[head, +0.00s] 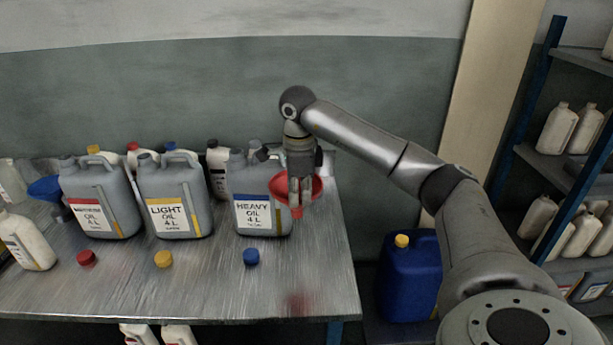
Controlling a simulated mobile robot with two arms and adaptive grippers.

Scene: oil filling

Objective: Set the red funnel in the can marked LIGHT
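The red funnel (281,184) is beside the right edge of the can marked HEAVY (240,190), wide mouth up and spout down. My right gripper (300,203) comes down over the funnel, with its fingers close together across the near wall, and appears shut on it. The funnel seems to hang above the table, partly hidden by the fingers. The grey can marked LIGHT (186,190), with a yellow label, stands upright left of the HEAVY can, apart from the funnel. Its opening is too small to make out. My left gripper is not in view.
A grey can with a red label (113,195) and a blue funnel (46,188) stand left of LIGHT. Red (86,258), yellow (163,259) and blue (251,257) caps lie in front. Several bottles stand behind. The table's front right (320,270) is clear.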

